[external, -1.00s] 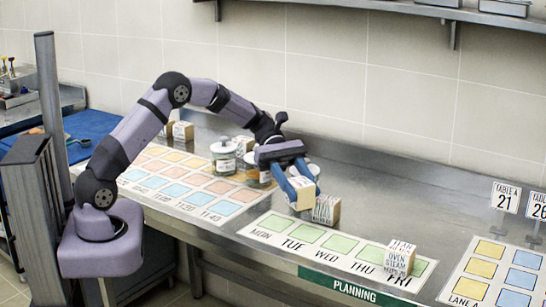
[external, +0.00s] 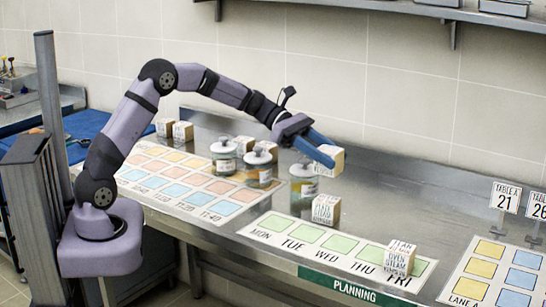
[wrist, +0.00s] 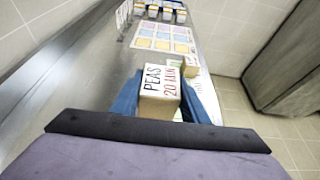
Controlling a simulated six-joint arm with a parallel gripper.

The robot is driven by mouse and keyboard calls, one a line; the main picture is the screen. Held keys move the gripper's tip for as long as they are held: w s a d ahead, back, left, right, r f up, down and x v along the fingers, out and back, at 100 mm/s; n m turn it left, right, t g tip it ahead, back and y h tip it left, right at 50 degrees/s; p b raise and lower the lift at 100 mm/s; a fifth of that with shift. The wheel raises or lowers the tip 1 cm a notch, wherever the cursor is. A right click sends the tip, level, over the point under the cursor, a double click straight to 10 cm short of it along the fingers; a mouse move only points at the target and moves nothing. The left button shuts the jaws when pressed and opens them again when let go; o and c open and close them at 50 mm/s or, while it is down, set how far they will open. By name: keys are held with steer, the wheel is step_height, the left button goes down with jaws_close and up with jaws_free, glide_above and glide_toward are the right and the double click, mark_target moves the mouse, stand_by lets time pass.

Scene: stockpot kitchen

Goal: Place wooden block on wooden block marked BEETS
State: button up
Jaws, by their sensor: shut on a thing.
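My gripper (external: 318,147) is shut on a pale wooden block (external: 330,160), raised above the counter. In the wrist view this held block (wrist: 160,90) reads PEAS 20 MIN and sits between the blue fingers (wrist: 160,104). A second wooden block with lettering (external: 326,209) stands on the counter below the held block, apart from it, behind the weekday strip. A third lettered wooden block (external: 398,259) stands on the strip near THU and FRI; its front appears to read OVEN STEAM PUMPKIN. I cannot make out BEETS on any block.
Lidded glass jars (external: 303,188) stand left of the second block. Two more blocks (external: 183,131) stand near the wall. The weekday strip (external: 290,232) runs along the front edge; signs (external: 507,197) stand at right. Counter behind the strip's right part is clear.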

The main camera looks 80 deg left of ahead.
steer(key=shift+f+p, duration=0.35)
steer(key=shift+f, duration=3.4)
steer(key=shift+f, duration=0.15)
steer(key=o, duration=1.1)
steer(key=shift+o, duration=0.2)
steer(key=shift+r, duration=0.2)
steer(key=b+v, duration=0.1)
steer(key=v, duration=1.1)
steer(key=shift+b, duration=0.4)
steer(key=shift+f, duration=0.15)
